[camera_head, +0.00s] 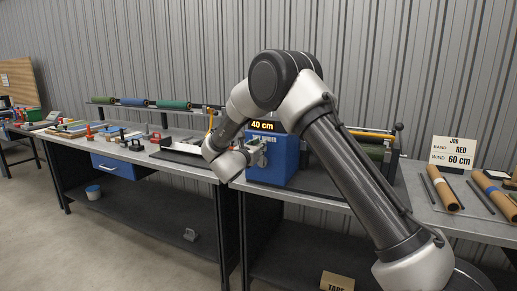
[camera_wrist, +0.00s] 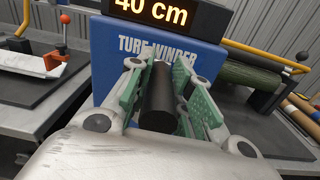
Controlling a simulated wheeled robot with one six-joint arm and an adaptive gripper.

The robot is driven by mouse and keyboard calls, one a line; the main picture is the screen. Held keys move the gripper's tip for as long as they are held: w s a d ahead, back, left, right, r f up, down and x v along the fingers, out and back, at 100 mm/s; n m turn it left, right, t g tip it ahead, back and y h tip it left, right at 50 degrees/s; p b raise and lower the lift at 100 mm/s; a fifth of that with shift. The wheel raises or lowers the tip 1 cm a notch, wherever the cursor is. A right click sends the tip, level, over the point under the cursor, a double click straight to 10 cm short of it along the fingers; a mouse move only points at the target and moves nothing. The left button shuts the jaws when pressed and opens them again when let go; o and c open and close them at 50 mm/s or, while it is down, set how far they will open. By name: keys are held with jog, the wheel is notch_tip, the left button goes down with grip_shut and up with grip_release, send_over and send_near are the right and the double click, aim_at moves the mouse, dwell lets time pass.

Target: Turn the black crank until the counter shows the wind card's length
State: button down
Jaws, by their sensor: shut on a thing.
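The blue turf winder (camera_head: 272,158) stands on the bench behind my wrist, and its front face (camera_wrist: 120,60) fills the middle of the wrist view. Its counter (camera_head: 263,126) reads 40 cm, also in the wrist view (camera_wrist: 152,12). My gripper (camera_wrist: 158,85) is shut on the black crank handle (camera_wrist: 157,105), with a green-padded finger on either side. In the head view my gripper (camera_head: 257,152) is at the winder's front and the handle is hidden. The job card (camera_head: 453,153) at right reads band RED, wind 60 cm.
A roll of green turf (camera_wrist: 240,75) lies right of the winder, by a yellow bar (camera_wrist: 255,53). Brown tubes (camera_head: 443,188) and dark rods lie on the right bench. A red-knobbed lever (camera_wrist: 62,40) stands to the left. Several small tools cover the left bench.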

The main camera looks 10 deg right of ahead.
jog(key=shift+s+d+f, duration=0.3)
jog(key=shift+s+d, duration=0.2)
jog(key=shift+d, duration=0.35)
jog(key=shift+s+d, duration=0.15)
jog(key=c, duration=1.3)
grip_release()
jog(key=shift+r, duration=0.1)
jog(key=shift+o, duration=0.2)
jog(key=shift+a, duration=0.25)
jog(key=v, duration=1.1)
jog(key=shift+s+a, duration=0.25)
jog(key=shift+a, duration=0.05)
